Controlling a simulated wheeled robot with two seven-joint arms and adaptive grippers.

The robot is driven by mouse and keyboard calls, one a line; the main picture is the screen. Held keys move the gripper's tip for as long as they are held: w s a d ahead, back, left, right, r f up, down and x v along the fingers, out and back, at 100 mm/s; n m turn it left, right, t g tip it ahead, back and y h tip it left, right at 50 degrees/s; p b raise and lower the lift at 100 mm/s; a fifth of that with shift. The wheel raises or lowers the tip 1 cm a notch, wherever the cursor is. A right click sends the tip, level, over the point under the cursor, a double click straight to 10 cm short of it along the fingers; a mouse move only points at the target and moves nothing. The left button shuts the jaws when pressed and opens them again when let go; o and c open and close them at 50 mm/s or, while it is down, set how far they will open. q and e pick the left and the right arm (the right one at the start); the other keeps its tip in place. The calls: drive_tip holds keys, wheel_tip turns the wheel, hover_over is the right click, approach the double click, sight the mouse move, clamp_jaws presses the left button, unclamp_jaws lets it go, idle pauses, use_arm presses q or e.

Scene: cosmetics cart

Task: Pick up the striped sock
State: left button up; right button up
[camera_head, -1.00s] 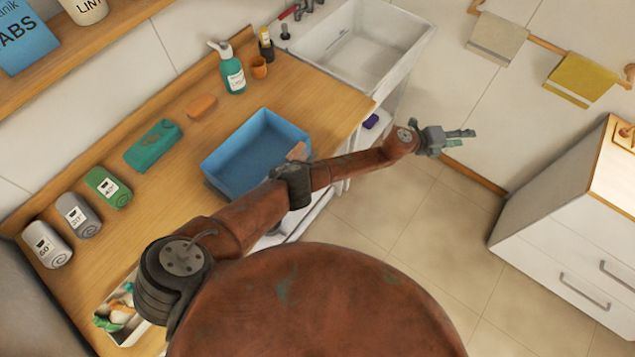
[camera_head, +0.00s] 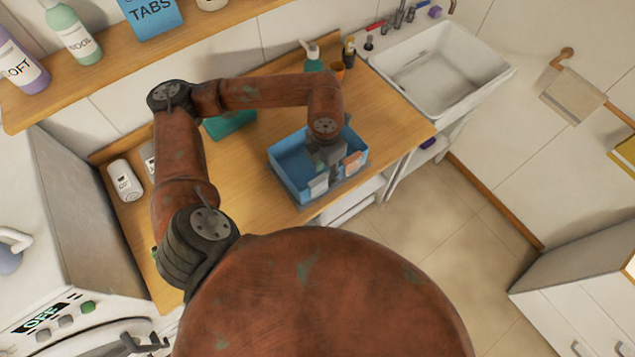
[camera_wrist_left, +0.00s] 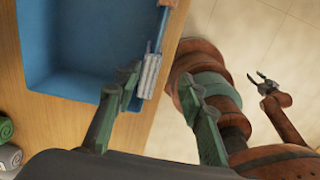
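A grey-and-white striped piece, apparently the striped sock (camera_wrist_left: 150,76), hangs over the rim of the blue tub (camera_wrist_left: 72,88) in the left wrist view. A pale patch on the tub's near side in the head view may be the same sock (camera_head: 318,184). My left gripper (camera_wrist_left: 165,82) is open with its fingers spread. The sock shows between them, closer to the left finger; I cannot tell whether they touch. In the head view my left gripper (camera_head: 328,170) points down over the tub's near rim. My right gripper (camera_wrist_left: 259,80) appears open and empty, away from the tub.
The blue tub (camera_head: 290,160) stands on the wooden counter (camera_head: 255,205). A pinkish piece (camera_head: 353,161) lies on its rim. A white sink (camera_head: 440,70) is right of it, a green bundle (camera_head: 228,125) left. A shelf (camera_head: 200,35) runs above. Clear floor (camera_head: 420,215) lies in front.

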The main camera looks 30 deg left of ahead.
sight(319, 180)
use_arm(q)
drive_tip(key=shift+s+a+f, duration=0.15)
drive_tip(key=shift+a+f, duration=0.1)
drive_tip(key=shift+f, duration=0.3)
drive_tip(key=shift+s+a+f, duration=0.15)
drive_tip(key=shift+a+f, duration=0.1)
drive_tip(key=shift+f, duration=0.3)
drive_tip(key=f, duration=0.1)
drive_tip(key=f+p, duration=0.1)
drive_tip(key=f, duration=0.3)
drive_tip(key=shift+s+a, duration=0.3)
drive_tip(key=shift+a, duration=0.05)
drive_tip(key=shift+w+f, duration=0.1)
drive_tip(key=shift+f, duration=0.15)
drive_tip(key=shift+c, duration=0.4)
clamp_jaws()
